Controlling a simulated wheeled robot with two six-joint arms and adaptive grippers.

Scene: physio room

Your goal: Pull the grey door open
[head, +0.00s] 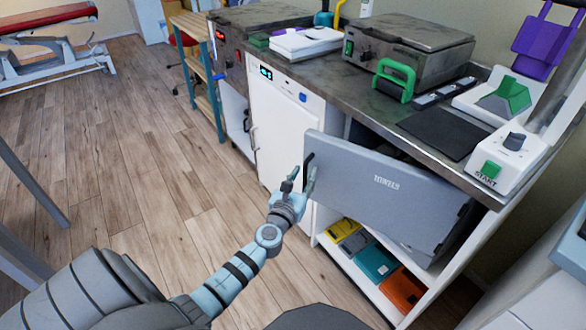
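My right gripper is not in view.
Below the door an open shelf holds yellow, teal and orange items (375,262). The white front with a display (275,125) stands left of the door. The counter (360,98) above carries several devices. The wooden floor (120,180) to the left is clear.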

